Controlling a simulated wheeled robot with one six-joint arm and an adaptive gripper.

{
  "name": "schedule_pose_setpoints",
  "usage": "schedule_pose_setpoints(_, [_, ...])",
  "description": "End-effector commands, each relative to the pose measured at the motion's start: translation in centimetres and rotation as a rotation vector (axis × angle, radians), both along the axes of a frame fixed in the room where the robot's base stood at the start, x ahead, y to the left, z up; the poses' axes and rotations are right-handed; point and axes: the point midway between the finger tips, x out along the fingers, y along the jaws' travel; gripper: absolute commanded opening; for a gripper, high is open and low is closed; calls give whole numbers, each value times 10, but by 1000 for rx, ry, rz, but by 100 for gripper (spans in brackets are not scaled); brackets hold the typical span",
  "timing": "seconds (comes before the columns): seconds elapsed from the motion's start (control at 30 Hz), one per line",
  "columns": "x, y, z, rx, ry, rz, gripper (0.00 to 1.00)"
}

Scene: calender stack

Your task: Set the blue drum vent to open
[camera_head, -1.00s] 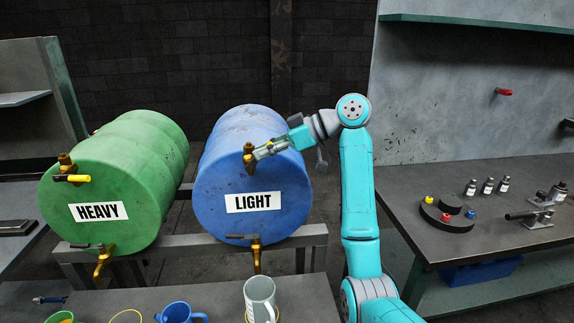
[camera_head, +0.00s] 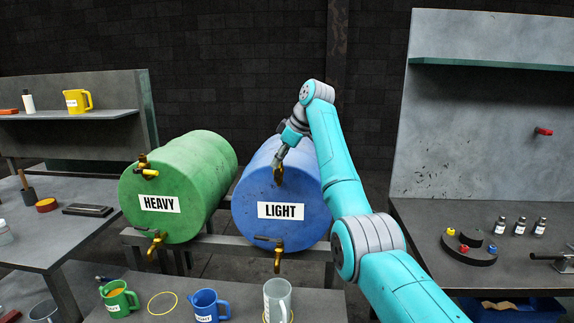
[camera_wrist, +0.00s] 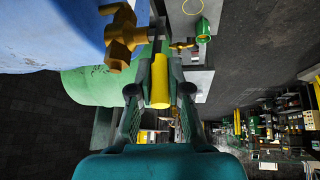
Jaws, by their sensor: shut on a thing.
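The blue drum (camera_head: 262,190) labelled LIGHT lies on its side on a rack. Its brass vent (camera_head: 279,179) is high on the front face, and the brass body also shows in the wrist view (camera_wrist: 120,38). My gripper (camera_head: 277,160) reaches the vent from above in the head view. In the wrist view its fingers are shut on the vent's yellow handle (camera_wrist: 160,82), beside the brass body. The head view mostly hides this handle, so I cannot tell its exact angle.
The green drum (camera_head: 190,172) labelled HEAVY lies to the left, its yellow vent handle (camera_head: 150,173) pointing right. A brass tap (camera_head: 279,248) sits low on the blue drum. Mugs, including a blue one (camera_head: 208,303), stand in front. A workbench (camera_head: 420,215) is at right.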

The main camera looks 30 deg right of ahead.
Motion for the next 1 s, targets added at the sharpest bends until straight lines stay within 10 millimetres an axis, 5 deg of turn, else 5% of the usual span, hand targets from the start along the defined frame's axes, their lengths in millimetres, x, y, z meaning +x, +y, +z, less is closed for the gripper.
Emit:
schedule_pose_setpoints(0.93, [15, 8, -2, -114, 81, 1, 0])
schedule_pose_setpoints(1.0, [15, 8, -2, -114, 81, 1, 29])
